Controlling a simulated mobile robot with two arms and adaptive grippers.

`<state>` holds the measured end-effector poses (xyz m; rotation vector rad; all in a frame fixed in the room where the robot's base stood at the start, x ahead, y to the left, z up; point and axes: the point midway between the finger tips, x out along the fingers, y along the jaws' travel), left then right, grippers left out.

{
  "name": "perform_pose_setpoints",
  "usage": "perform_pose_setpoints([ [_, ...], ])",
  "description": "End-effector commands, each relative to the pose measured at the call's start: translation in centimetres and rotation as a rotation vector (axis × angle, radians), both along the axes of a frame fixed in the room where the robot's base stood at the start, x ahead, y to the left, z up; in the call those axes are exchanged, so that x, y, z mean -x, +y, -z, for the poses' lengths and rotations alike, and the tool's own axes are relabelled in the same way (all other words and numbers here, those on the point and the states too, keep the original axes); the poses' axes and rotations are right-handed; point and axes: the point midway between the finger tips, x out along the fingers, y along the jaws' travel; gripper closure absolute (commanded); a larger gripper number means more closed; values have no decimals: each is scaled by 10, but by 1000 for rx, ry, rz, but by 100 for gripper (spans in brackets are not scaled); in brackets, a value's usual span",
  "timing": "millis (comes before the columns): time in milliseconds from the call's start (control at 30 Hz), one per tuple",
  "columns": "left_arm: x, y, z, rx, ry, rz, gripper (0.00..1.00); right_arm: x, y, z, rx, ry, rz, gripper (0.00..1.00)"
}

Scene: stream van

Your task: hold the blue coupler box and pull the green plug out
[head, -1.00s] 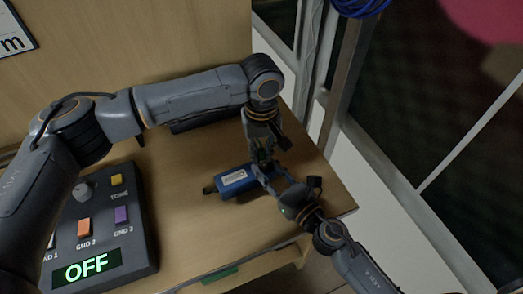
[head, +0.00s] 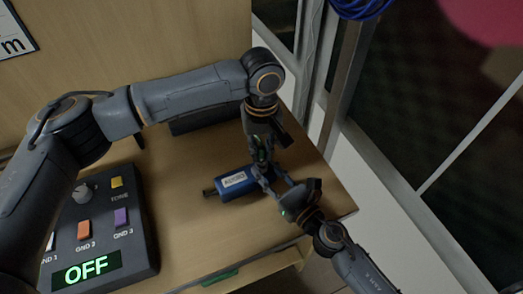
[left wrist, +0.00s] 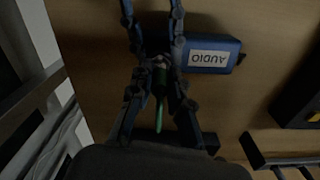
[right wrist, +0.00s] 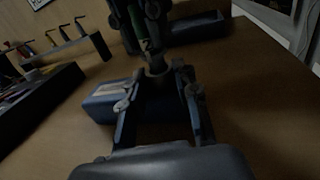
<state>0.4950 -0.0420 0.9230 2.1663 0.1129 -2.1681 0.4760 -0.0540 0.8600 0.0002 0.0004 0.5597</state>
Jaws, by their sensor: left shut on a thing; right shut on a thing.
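The blue coupler box (head: 236,181), with a white AUDIO label, lies over the table near its right end. It also shows in the left wrist view (left wrist: 213,57) and right wrist view (right wrist: 108,104). My right gripper (head: 273,184) is shut on the box's right end; its fingers straddle it in the right wrist view (right wrist: 158,88). My left gripper (head: 263,165) comes from above and is shut on the green plug (left wrist: 160,80), whose green tail points back toward my wrist. The plug sits at a grey collar (right wrist: 157,74); the fingers hide how deep it is.
A dark control panel (head: 105,228) with coloured buttons and an OFF display stands at the left. The table's right edge and a window frame are close to my right arm. Bare table lies left of the box.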

Motion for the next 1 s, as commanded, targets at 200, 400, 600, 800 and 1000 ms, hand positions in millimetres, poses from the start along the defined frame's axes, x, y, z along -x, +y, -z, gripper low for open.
perform_pose_setpoints([
  [200,0,0,-6,0,-1,0,100,0,0,0,0,0,0,100],
  [400,0,0,-11,0,-1,0,100,0,0,0,0,0,0,100],
  [600,0,0,-14,0,-1,0,100,0,0,0,0,0,0,100],
  [800,0,0,-14,0,-1,0,100,0,0,0,0,0,0,100],
  [1000,0,0,-18,1,-1,0,100,0,0,0,0,0,0,100],
])
